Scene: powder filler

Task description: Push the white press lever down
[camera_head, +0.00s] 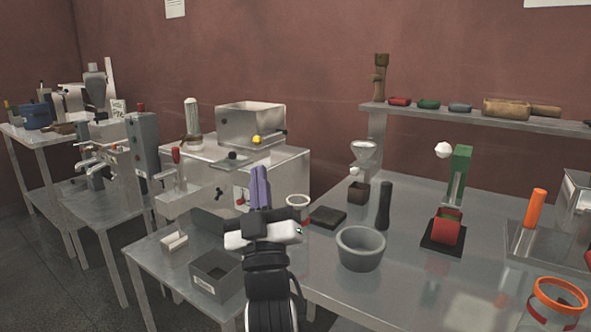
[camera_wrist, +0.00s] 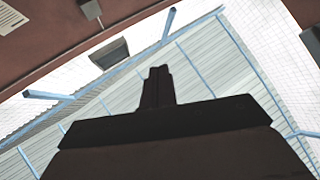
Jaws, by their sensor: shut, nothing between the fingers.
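A press with a green upright (camera_head: 460,172) stands on the right table, with a red block (camera_head: 447,228) on a black base below. A white ball knob (camera_head: 443,150) sticks out at the upper left of the green upright, raised near its top; it looks like the white press lever's end. My gripper (camera_head: 260,172) is at the middle of the head view, well left of the press and apart from it. Its purple fingers point up, closed together and empty. In the wrist view my gripper (camera_wrist: 158,72) shows against the ceiling, and no press is in sight.
Between my gripper and the press stand a grey bowl (camera_head: 361,248), a black tamper (camera_head: 384,206), a black pad (camera_head: 328,217) and a small funnel stand (camera_head: 363,152). An orange handle (camera_head: 535,207) stands right of the press. A shelf (camera_head: 450,117) runs behind.

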